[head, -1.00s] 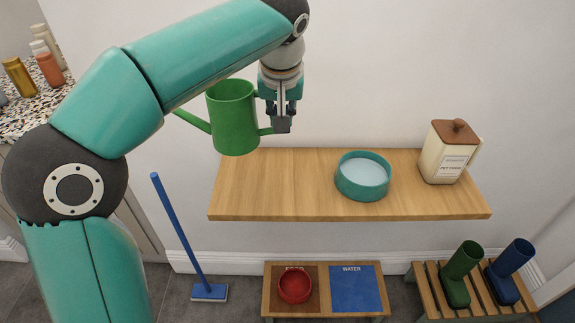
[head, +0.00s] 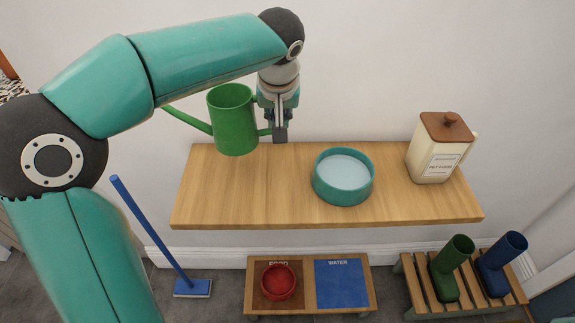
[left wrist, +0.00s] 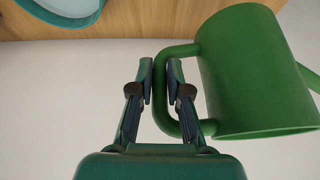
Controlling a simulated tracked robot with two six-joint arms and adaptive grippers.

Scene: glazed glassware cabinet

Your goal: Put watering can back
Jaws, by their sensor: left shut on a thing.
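The green watering can (head: 232,128) is held upright, in front of the wall and, in the head view, overlapping the back left of the wooden shelf (head: 240,200). Its spout points left. My left gripper (head: 280,130) is shut on its handle, at the can's right side. In the left wrist view, the fingers (left wrist: 160,75) are at the handle loop and the can's body (left wrist: 255,80) is to the right. The can's height above the shelf is hard to tell. My right gripper is out of view.
On the shelf stand a teal bowl (head: 343,190) with pale contents and a cream pet food jar (head: 435,163). The shelf's left part is bare. Below are a blue broom (head: 150,230), a low stand with a red bowl (head: 279,282), and a rack with green and blue boots (head: 452,265).

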